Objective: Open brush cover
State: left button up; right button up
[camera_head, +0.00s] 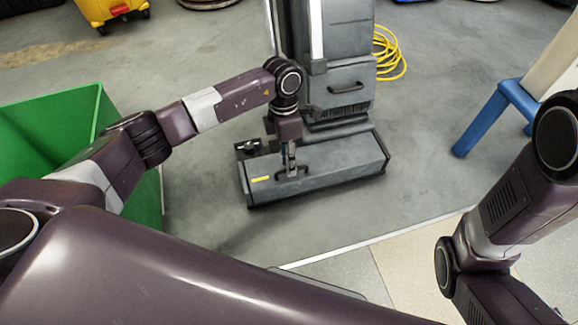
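A grey floor-cleaning machine stands ahead of me, and its low, wide brush cover (335,165) lies flat at its base. A dark handle (281,176) and a small yellow label show on the left part of the cover's top. My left gripper (291,172) points down at this handle, and its fingertips are at or very close to it. The fingers are small here, and I cannot tell whether they are closed on the handle. The cover looks closed. My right arm is at the right edge, and its gripper is out of view.
A green bin (55,130) stands at the left, under my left arm. A blue-legged stool or ladder (483,120) stands at the right. A coiled yellow cable (390,58) lies behind the machine. The floor in front of the cover is clear.

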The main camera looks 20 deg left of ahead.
pick_arm(q)
jog(key=shift+f, duration=0.3)
grip_shut()
dwell(0.3)
